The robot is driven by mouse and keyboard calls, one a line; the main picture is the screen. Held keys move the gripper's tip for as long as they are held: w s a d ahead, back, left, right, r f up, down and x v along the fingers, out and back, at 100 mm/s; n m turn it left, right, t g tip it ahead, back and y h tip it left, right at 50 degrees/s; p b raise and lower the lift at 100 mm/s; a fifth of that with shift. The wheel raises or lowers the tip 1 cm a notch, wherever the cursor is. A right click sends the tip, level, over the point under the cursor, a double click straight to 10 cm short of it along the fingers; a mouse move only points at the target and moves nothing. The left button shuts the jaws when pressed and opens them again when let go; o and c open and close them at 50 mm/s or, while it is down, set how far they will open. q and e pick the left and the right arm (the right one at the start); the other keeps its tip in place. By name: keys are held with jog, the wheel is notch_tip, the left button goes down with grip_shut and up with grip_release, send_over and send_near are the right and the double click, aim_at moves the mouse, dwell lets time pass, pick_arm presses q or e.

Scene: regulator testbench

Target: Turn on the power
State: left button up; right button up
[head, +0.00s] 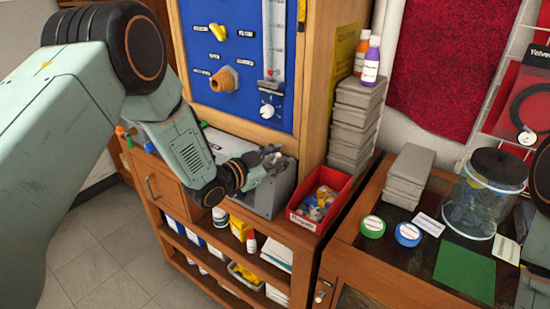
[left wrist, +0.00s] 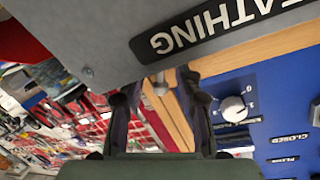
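A blue panel (head: 235,55) in a wooden frame carries a small white rotary knob (head: 267,111) low on its right side. The knob also shows in the left wrist view (left wrist: 233,108), with small position marks around it. My left gripper (head: 272,160) is below the knob, over a grey metal box (head: 266,203), apart from the knob. In the left wrist view its two dark fingers (left wrist: 158,95) are spread with a gap between them and nothing held. The knob lies to the right of the fingers there. My right gripper does not show.
The grey box shows close in the left wrist view (left wrist: 90,35), with lettering ending in "ATHING". A red bin (head: 325,200) stands right of the box. Stacked grey cases with bottles (head: 368,62) stand beside the frame. A yellow knob (head: 218,32) and an orange-brown knob (head: 224,79) are on the panel.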

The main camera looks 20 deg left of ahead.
pick_arm(q)
jog(key=v, duration=1.2)
dwell(0.3)
